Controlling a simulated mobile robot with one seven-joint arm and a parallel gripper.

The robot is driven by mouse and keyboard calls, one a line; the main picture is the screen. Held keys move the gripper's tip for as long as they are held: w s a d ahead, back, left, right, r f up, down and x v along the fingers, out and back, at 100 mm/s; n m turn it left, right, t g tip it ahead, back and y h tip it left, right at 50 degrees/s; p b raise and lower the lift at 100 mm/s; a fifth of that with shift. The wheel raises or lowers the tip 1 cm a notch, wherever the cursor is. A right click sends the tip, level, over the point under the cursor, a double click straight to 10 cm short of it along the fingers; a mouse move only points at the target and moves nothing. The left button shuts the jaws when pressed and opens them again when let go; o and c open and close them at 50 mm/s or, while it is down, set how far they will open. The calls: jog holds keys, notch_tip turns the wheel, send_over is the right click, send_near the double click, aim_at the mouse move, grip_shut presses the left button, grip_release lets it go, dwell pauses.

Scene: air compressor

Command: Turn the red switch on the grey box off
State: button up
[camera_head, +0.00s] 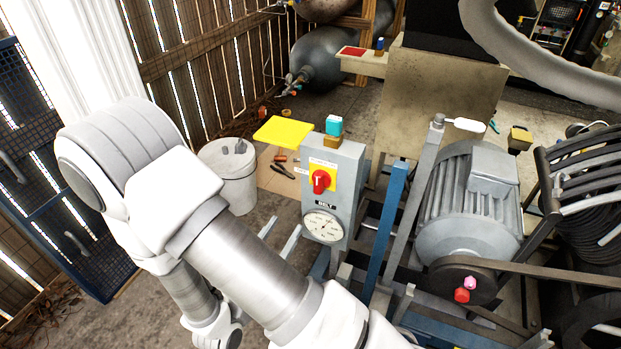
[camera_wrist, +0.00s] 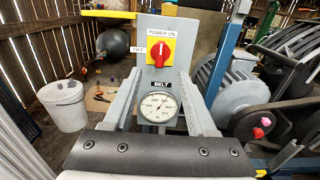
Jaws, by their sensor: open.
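The grey box (camera_head: 335,185) stands upright near the middle of the head view. Its red switch (camera_head: 320,181) sits on a yellow plate. In the wrist view the red switch (camera_wrist: 159,52) is upright, in line with the "POWER ON" label (camera_wrist: 160,32) above; a partly legible label is at its left. A round gauge (camera_wrist: 159,108) marked "BELT" is below. My gripper (camera_head: 286,223) is open and empty, in front of the box and apart from the switch. In the wrist view its two grey fingers (camera_wrist: 161,74) flank the gauge and point toward the box.
A yellow panel (camera_head: 284,132) and a cyan-topped button (camera_head: 334,125) are by the box's top. A white bucket (camera_head: 229,177) stands left. Blue and grey posts and a motor (camera_head: 465,205) with belt are close on the right. Tools lie on the floor behind.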

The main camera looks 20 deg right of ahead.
aim_at(317, 179)
jog(key=b+x, duration=0.1)
jog(key=x, duration=1.6)
jog(key=shift+d, duration=0.15)
jog(key=shift+s+f, duration=0.1)
grip_shut()
